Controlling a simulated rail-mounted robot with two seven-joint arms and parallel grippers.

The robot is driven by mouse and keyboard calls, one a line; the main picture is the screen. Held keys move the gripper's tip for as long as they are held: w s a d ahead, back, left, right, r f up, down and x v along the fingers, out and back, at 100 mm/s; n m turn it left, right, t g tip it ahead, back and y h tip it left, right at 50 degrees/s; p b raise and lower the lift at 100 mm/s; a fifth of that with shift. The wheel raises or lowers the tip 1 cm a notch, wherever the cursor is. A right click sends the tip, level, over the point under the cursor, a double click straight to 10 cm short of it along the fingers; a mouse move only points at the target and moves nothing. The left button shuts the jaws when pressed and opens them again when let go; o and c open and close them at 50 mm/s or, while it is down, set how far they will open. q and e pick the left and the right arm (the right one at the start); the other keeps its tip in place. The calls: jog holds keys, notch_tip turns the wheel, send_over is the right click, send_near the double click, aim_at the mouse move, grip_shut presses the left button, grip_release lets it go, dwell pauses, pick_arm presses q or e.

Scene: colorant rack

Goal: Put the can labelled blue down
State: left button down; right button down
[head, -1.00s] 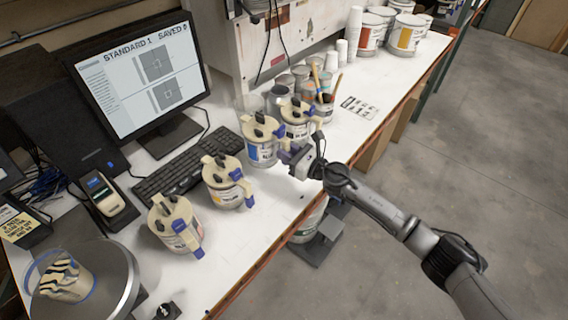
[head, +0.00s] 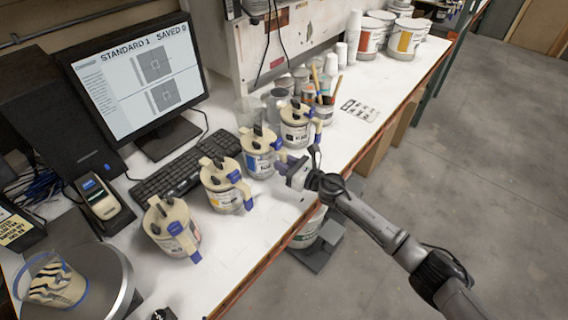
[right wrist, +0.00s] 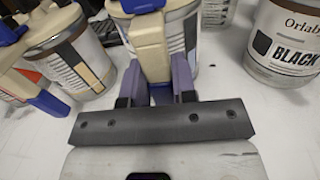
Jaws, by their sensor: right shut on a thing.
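The can labelled blue (head: 261,164) has a cream lid and handle, and a blue patch on its label. It stands upright in the row on the bench, between the yellow-labelled can and the black can. My right gripper (head: 284,162) is shut on its handle from the bench's front side. In the right wrist view, the purple fingers of the gripper (right wrist: 158,82) close on the cream handle, with the can (right wrist: 178,38) behind it. The can's base is at or very near the bench top; contact is hidden. My left gripper is not in view.
The black can (head: 295,132) stands close behind on the right, the yellow-labelled can (head: 222,196) and another lidded can (head: 174,238) on the left. The keyboard (head: 180,172) lies behind them. The white bench (head: 245,235) is clear along its front edge.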

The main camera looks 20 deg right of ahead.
jog(key=shift+f, duration=0.1)
jog(key=c, duration=0.9)
grip_release()
jog(key=shift+f, duration=0.1)
jog(key=shift+d+r, duration=0.1)
jog(key=shift+r, duration=0.25)
jog(key=v, duration=1.1)
jog(key=shift+s+d+f, duration=0.2)
jog(key=shift+s, duration=0.15)
